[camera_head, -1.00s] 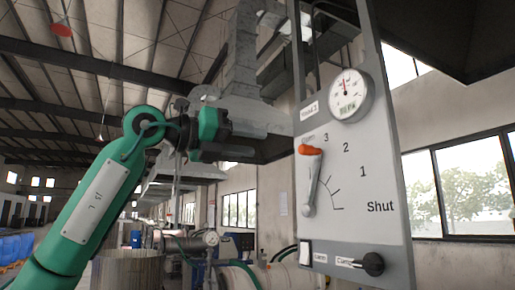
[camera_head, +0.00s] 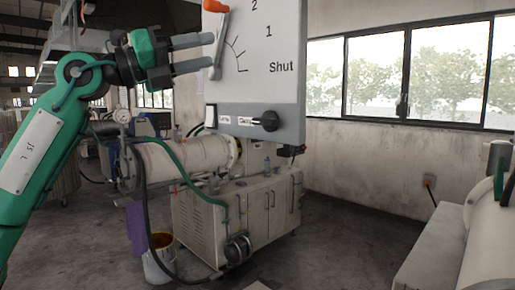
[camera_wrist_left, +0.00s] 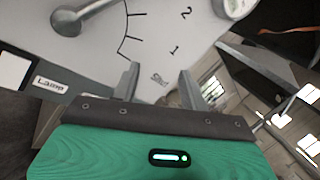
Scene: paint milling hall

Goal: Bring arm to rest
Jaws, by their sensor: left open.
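My left gripper (camera_head: 211,52) is open and empty in the head view, its two fingers pointing right toward the left edge of the grey control panel (camera_head: 285,60). The fingertips overlap the panel edge beside the lever (camera_head: 218,42), which has an orange tip (camera_head: 215,6); I cannot tell whether they touch. In the left wrist view, the open fingers (camera_wrist_left: 160,82) show with the panel face (camera_wrist_left: 160,35) behind and nothing between them. The lever (camera_wrist_left: 80,12) lies up and to the left there. My right gripper is not in view.
Below the panel face are a white switch (camera_head: 211,116) and a black knob (camera_head: 266,121). A pale cylinder machine (camera_head: 180,160) on a cabinet (camera_head: 250,210) stands beneath, with a bucket (camera_head: 160,262) at its left. The floor (camera_head: 345,235) right of the cabinet is clear.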

